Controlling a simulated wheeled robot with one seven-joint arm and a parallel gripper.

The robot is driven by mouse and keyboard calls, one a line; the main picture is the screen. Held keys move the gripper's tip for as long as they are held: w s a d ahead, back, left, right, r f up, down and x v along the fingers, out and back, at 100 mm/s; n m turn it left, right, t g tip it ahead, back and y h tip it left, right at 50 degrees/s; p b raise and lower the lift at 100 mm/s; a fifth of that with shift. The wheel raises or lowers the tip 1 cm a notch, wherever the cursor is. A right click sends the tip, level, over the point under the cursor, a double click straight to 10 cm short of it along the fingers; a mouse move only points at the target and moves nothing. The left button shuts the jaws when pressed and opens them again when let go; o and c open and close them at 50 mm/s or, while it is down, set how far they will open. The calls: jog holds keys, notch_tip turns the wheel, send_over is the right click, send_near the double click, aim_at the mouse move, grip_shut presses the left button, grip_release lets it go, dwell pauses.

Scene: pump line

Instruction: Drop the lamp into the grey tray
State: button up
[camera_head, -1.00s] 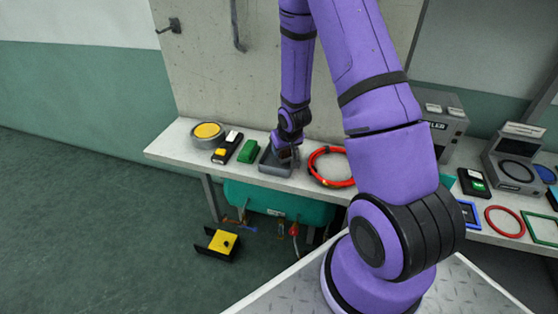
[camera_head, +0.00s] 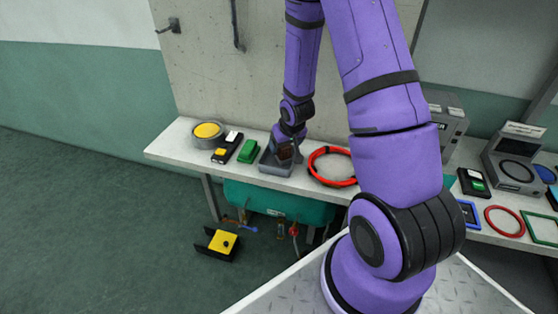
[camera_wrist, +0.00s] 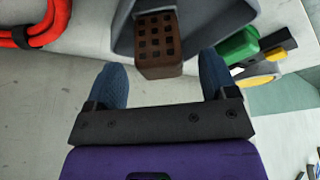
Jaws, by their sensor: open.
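The grey tray (camera_head: 277,169) stands on the bench, and its grey wall shows at the top of the wrist view (camera_wrist: 124,38). A brown block with a grid of square holes (camera_wrist: 158,42) sits in the tray, its near end rising at the rim; it also shows in the head view (camera_head: 285,152). I cannot tell whether this block is the lamp. My gripper (camera_wrist: 162,82) is open, its two blue fingers apart on either side of the block's near end, with no visible contact. In the head view my gripper (camera_head: 297,152) is at the tray's right side, partly hidden.
Left of the tray are a green block (camera_head: 249,151), a black device with yellow and white parts (camera_head: 227,148) and a round yellow-topped tin (camera_head: 207,132). A red hose coil (camera_head: 332,167) lies close on the right. A yellow-and-black item (camera_head: 223,242) is on the floor.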

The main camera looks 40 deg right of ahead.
jog(key=v, duration=0.7)
jog(key=shift+r, duration=0.3)
jog(key=shift+s, duration=0.1)
jog(key=w+a+v, duration=0.1)
jog(key=a+v, duration=0.1)
jog(key=v, duration=0.9)
jog(key=a+v, duration=0.3)
jog(key=v, duration=0.7)
jog(key=s+a+r+n, duration=0.1)
jog(key=s+a+r, duration=0.2)
jog(key=s+r, duration=0.2)
jog(key=s+a+r+n, duration=0.1)
jog(key=s+a+r, duration=0.2)
jog(key=s+r, duration=0.3)
jog(key=s, duration=0.5)
jog(key=shift+t+y, duration=0.4)
